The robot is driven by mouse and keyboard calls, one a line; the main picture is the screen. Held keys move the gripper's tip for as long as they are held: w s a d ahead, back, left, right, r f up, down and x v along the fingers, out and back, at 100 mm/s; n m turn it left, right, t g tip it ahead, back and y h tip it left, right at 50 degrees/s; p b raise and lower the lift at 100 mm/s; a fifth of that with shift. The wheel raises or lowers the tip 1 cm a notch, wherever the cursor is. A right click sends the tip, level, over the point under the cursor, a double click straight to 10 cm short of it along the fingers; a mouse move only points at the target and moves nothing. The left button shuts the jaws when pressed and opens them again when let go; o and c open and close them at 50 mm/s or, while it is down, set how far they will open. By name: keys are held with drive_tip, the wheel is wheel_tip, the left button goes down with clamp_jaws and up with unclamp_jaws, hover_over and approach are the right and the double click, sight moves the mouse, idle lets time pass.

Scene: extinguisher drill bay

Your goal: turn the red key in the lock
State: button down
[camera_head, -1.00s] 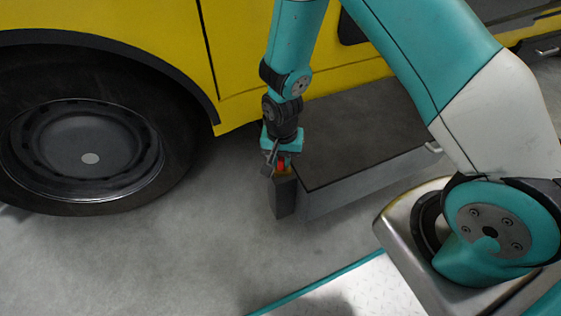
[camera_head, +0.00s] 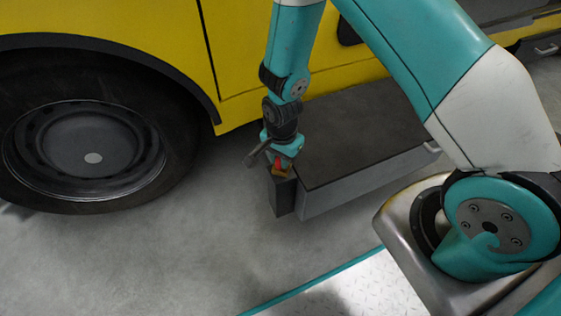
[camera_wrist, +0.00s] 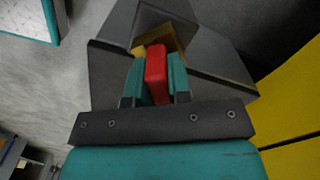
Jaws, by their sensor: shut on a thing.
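The red key (camera_wrist: 156,68) stands between the two teal fingers of my gripper (camera_wrist: 157,82) in the wrist view, and the fingers are shut on it. Beyond it is the brass-coloured lock (camera_wrist: 170,37), partly hidden by the key and fingers. The lock sits on top of a dark grey post (camera_head: 284,198). In the head view my gripper (camera_head: 281,159) points down at the post's top, and only a small bit of red shows below it. How far the key sits in the lock is hidden.
A long grey box (camera_head: 365,145) with a dark top stands just right of the post, beside the yellow vehicle (camera_head: 250,60). A large black wheel (camera_head: 90,155) is at the left. The concrete floor (camera_head: 190,255) in front is clear.

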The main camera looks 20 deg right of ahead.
drive_tip(key=m+p, duration=0.1)
drive_tip(key=m, duration=0.3)
drive_tip(key=shift+m+p, duration=0.45)
drive_tip(key=shift+m, duration=1.75)
drive_tip(key=c, duration=1.4)
unclamp_jaws()
drive_tip(key=shift+m+p, duration=0.3)
drive_tip(key=shift+c, duration=0.2)
drive_tip(key=o, duration=0.5)
drive_tip(key=shift+c, duration=0.2)
drive_tip(key=shift+r, duration=0.1)
